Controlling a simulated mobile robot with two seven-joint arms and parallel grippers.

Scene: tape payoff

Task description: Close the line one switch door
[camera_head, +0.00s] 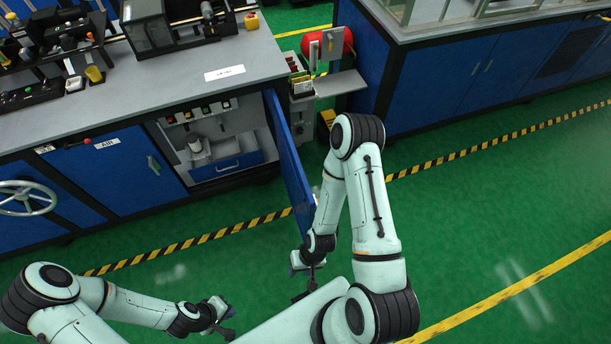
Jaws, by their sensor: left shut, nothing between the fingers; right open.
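The blue switch door (289,155) stands open, swung out from the cabinet front, and shows nearly edge-on. The open compartment (228,122) shows a row of coloured switches, a pale cylinder and a blue drawer front. My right gripper (308,282) is open and empty, low in front of the door's near end. My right arm hides part of the space beside the door, so I cannot tell whether it touches the door. My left gripper (228,332) is shut and empty, near the bottom edge of the view, well apart from the door.
A closed blue door (118,170) with a handle is left of the compartment; a handwheel (26,198) is further left. A small cart (341,84) with a red cylinder stands behind the open door. A second blue cabinet (455,95) is at right. Green floor is clear at right.

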